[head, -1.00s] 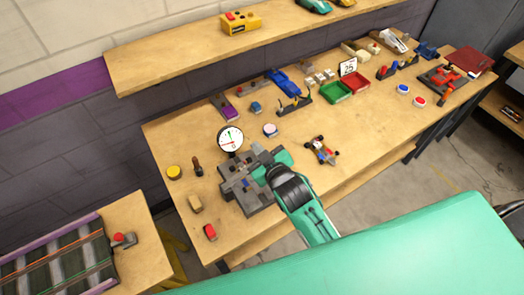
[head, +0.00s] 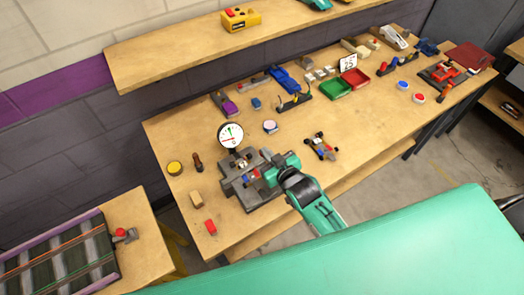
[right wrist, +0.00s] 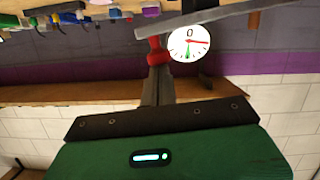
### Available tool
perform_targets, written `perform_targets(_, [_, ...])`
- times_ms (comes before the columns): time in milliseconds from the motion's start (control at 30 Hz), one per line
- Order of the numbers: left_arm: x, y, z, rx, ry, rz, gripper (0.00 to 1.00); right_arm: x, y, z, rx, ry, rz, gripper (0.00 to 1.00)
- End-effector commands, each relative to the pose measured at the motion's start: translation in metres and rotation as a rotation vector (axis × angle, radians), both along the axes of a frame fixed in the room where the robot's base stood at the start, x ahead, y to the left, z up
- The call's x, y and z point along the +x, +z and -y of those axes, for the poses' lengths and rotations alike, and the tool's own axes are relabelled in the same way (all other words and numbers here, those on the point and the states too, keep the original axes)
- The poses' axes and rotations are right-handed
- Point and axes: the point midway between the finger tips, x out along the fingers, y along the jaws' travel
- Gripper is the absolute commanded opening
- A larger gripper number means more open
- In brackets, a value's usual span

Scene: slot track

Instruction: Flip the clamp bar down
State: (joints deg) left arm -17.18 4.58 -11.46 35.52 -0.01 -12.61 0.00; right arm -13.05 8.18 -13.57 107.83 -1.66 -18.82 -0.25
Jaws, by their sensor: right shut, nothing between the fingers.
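The grey clamp fixture (head: 262,196) stands at the near left part of the workbench, with small red and blue parts on it. My right gripper (head: 266,174) is shut and empty at the fixture's right side. In the right wrist view the shut fingers (right wrist: 157,88) point at a red knob (right wrist: 155,50), close to their tips; I cannot tell whether they touch. A tilted grey bar (right wrist: 215,14) crosses above the knob. It looks like the clamp bar, but its join to the knob is unclear. My left gripper is not in view.
A round dial (head: 231,135) stands behind the fixture and also shows in the right wrist view (right wrist: 189,44). A small car chassis (head: 321,146) lies to the right. The bench middle is fairly clear.

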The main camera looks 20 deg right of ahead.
Motion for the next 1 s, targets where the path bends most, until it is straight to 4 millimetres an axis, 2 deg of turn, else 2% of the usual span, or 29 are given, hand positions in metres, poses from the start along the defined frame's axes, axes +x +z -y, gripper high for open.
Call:
perform_targets(100, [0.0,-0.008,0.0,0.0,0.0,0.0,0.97,0.003,-0.021,0.01,0.063,-0.001,-0.019,0.0])
perform_targets(200, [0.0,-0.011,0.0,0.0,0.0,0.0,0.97,0.004,-0.029,0.013,0.066,-0.002,-0.019,0.0])
perform_targets(567, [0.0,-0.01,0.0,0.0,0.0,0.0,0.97,0.004,-0.03,0.014,0.064,-0.001,-0.019,0.0])
perform_targets(767, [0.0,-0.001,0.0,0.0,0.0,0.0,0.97,0.006,-0.021,0.015,0.064,-0.001,-0.018,0.0])
perform_targets(1000, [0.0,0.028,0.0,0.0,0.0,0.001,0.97,0.018,0.012,0.017,0.063,-0.001,-0.015,0.0])
